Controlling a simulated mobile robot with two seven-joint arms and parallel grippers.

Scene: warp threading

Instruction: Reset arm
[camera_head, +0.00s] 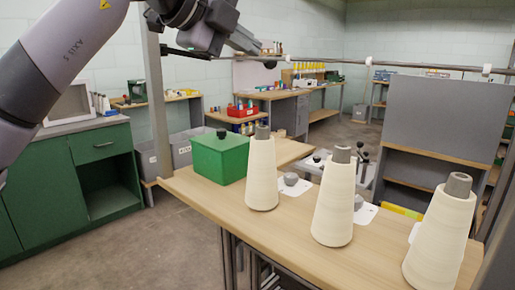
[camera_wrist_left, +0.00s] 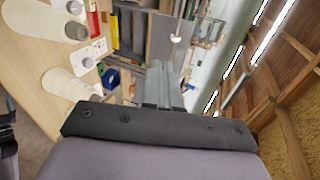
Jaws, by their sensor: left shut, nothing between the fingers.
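My left arm comes in from the upper left in the head view. Its gripper (camera_head: 243,42) is high above the table, close to the horizontal rod in the picture. In the left wrist view the gripper fingers (camera_wrist_left: 162,82) are together with nothing between them. Three cream yarn cones stand upright on the wooden table: the left cone (camera_head: 262,178), the middle cone (camera_head: 333,205) and the right cone (camera_head: 438,240). The gripper is clear of the cones. Two cones also show at the left of the wrist view (camera_wrist_left: 40,20), (camera_wrist_left: 68,85). My right gripper is not in view.
A thin horizontal rod (camera_head: 430,67) with white rings crosses above the table (camera_head: 283,232), meeting a grey post (camera_head: 156,100) at left. A green box (camera_head: 218,160) stands at the table's left end. A grey panel (camera_head: 445,117) stands behind the cones; green cabinets (camera_head: 100,146) are at left.

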